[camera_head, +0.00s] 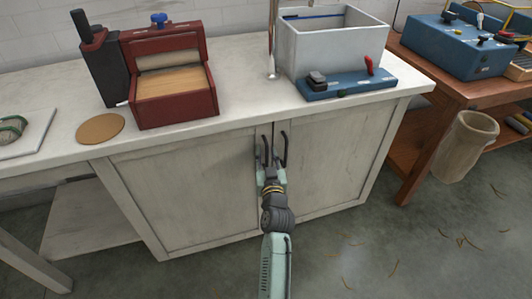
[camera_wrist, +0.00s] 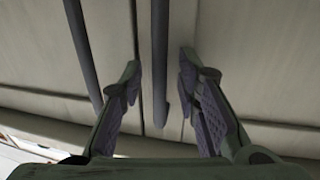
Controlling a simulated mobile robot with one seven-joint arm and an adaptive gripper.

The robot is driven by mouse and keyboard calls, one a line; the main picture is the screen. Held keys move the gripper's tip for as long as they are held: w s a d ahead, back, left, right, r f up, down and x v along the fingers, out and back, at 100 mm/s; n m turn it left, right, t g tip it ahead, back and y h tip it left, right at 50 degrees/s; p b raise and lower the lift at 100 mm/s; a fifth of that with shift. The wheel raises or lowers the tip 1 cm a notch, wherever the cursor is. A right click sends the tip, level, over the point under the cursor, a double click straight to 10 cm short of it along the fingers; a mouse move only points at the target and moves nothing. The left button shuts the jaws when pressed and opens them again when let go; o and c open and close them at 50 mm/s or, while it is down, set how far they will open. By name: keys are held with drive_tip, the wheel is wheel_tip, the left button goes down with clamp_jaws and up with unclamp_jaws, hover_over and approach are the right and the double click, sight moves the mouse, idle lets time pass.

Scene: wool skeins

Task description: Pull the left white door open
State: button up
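The left white door (camera_head: 190,195) is shut in the cabinet front beside the right door (camera_head: 340,160). Each door has a dark upright bar handle near the middle seam. My gripper (camera_head: 270,172) is at the handles, with its fingers pointing at the doors. In the wrist view my gripper (camera_wrist: 163,100) is open, and one bar handle (camera_wrist: 160,60) stands between the fingers with space on both sides. The other bar (camera_wrist: 84,50) is outside the fingers. The head view suggests the enclosed bar is the left door's handle, though the fingers partly cover it.
The white counter (camera_head: 60,140) above the doors carries a red box (camera_head: 172,100), a round brown mat (camera_head: 100,128), a grey basin (camera_head: 335,50) and a blue tool (camera_head: 345,84). A bin (camera_head: 463,147) stands at right. The floor before the left door looks clear.

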clamp_jaws()
idle(0.8)
